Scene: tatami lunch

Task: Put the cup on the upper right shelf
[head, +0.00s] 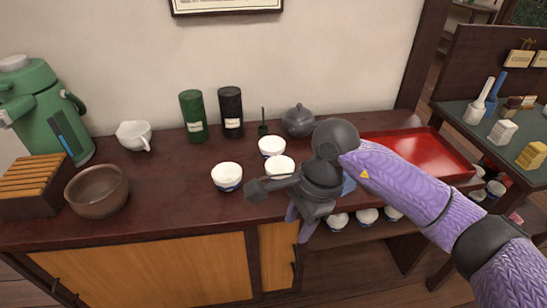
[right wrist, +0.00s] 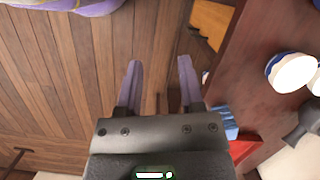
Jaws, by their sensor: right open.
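Three white cups with blue bases stand upright on the dark counter: the front left cup (head: 227,177), the back cup (head: 272,146) and the front right cup (head: 280,167), which is partly covered by my right arm. My right gripper (head: 299,222) is open and empty, pointing down in front of the counter's edge, apart from the cups. The right wrist view shows its two purple fingers (right wrist: 160,72) apart over the wood floor, with a white cup (right wrist: 290,72) at the right. Below the counter, a shelf at right holds several similar cups (head: 367,216). My left gripper is out of view.
A red tray (head: 425,150) lies on the counter's right. A grey teapot (head: 298,121), black canister (head: 231,112) and green canister (head: 194,115) line the back. A brown bowl (head: 98,190) stands left. A blue item (head: 348,185) is half hidden by my arm. The counter's left middle is clear.

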